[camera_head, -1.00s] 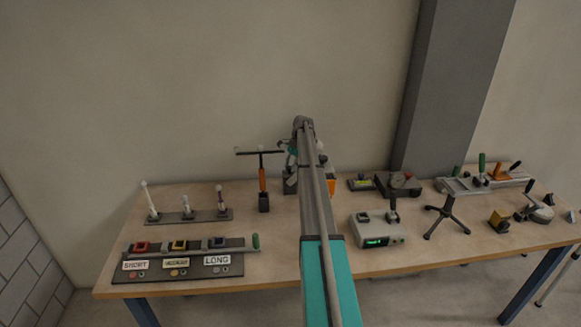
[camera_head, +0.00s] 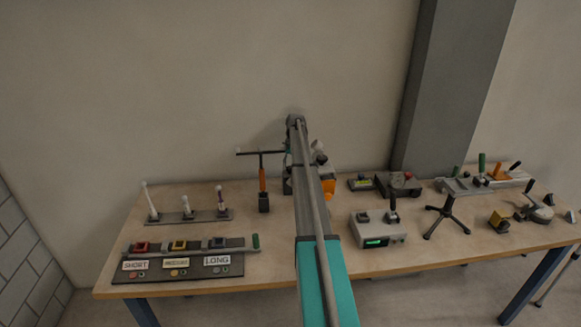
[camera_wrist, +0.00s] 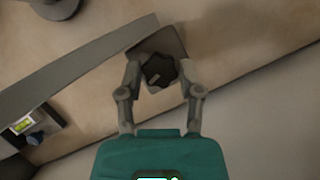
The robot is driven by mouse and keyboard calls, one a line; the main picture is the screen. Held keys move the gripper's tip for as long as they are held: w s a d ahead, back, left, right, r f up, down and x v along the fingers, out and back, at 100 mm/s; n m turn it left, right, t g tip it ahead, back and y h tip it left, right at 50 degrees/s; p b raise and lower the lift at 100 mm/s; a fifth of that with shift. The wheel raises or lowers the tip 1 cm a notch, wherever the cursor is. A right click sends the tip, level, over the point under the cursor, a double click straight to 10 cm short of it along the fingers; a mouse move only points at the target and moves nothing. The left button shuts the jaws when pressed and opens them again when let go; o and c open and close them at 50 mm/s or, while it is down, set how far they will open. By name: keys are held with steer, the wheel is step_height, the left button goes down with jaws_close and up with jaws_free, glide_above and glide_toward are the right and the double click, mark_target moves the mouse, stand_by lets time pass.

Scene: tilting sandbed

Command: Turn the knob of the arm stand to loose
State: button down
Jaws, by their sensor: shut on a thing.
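In the wrist view, a dark, lobed knob (camera_wrist: 158,71) with a small pale mark on its face sits between my fingertips. My gripper (camera_wrist: 160,74) is shut on the knob from both sides. A dark block or base (camera_wrist: 172,42) shows behind the knob. In the head view my own arm hides the knob, my fingertips and most of the stand. An orange part (camera_head: 329,187) shows just right of my arm; I cannot tell whether it belongs to the stand.
A T-handled tool with an orange shaft (camera_head: 262,179) stands close to the left of my arm. A grey box with a green display (camera_head: 377,242) and a small black tripod (camera_head: 446,214) stand to the right. A wall is close behind the table (camera_head: 300,215).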

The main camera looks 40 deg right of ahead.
steer(key=shift+s+n, duration=0.1)
steer(key=shift+n, duration=0.2)
steer(key=c, duration=0.5)
jaws_free()
steer(key=shift+c, duration=0.2)
steer(key=shift+m, duration=0.5)
